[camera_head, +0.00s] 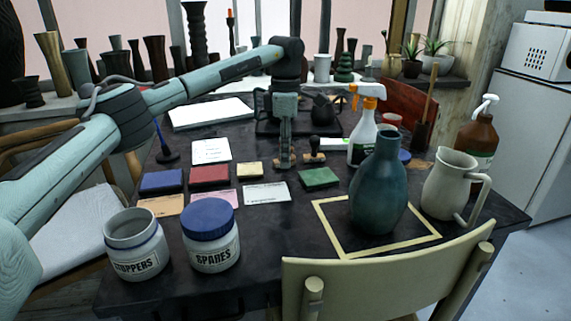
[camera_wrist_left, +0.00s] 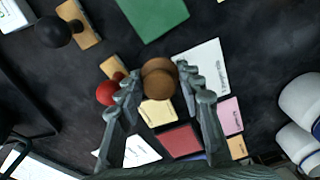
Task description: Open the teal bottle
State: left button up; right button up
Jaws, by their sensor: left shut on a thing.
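The teal bottle (camera_head: 378,195) stands upright inside a pale taped square (camera_head: 345,250) at the right front of the table. I see no stopper standing out of its neck. My left gripper (camera_head: 285,160) points down over the middle of the table, left of the bottle and apart from it. In the wrist view my left gripper (camera_wrist_left: 158,82) is shut on a round brown cork-like piece (camera_wrist_left: 158,72). The head view does not show that piece clearly. My right gripper is not in view.
An open jar marked STOPPERS (camera_head: 135,245) and a blue-lidded SPARES jar (camera_head: 210,240) stand front left. A cream pitcher (camera_head: 448,185), spray bottle (camera_head: 363,135) and brown pump bottle (camera_head: 477,140) crowd the bottle's right and back. A chair back (camera_head: 390,270) is in front. Cards and stamps lie mid-table.

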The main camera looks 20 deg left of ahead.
pick_arm(q)
jog(key=shift+f, duration=1.9)
jog(key=shift+f, duration=0.1)
jog(key=o, duration=1)
notch_tip(320, 180, up, 12)
jog(key=shift+r, duration=0.1)
